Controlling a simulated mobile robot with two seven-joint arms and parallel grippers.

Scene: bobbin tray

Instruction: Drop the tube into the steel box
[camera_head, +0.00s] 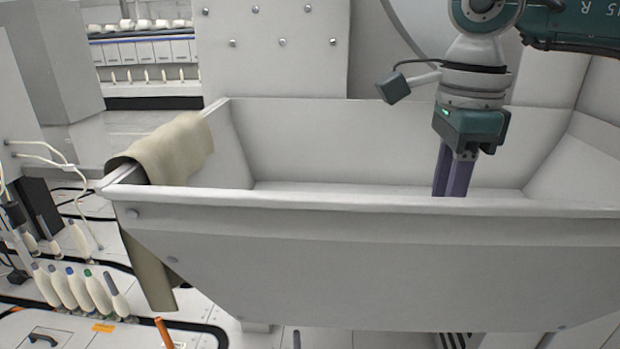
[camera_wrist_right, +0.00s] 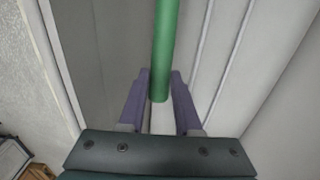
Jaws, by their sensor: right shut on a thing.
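The steel box (camera_head: 360,205) is the large pale grey trough with sloping walls across the head view. My right gripper (camera_head: 452,192) hangs from above inside its outline, with the purple fingers pointing down behind the front rim. In the right wrist view, my right gripper (camera_wrist_right: 161,76) is shut on a green tube (camera_wrist_right: 164,40), which stretches away between the two fingers. The tube does not show in the head view; the front wall hides the fingertips and what lies below them. My left gripper is in neither view.
A beige cloth (camera_head: 170,152) drapes over the box's left rim. Several cream bobbins (camera_head: 70,287) stand at lower left, close to an orange rod (camera_head: 164,334). A cabled sensor (camera_head: 394,88) sticks out from my right wrist. A bolted panel (camera_head: 280,45) rises behind the box.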

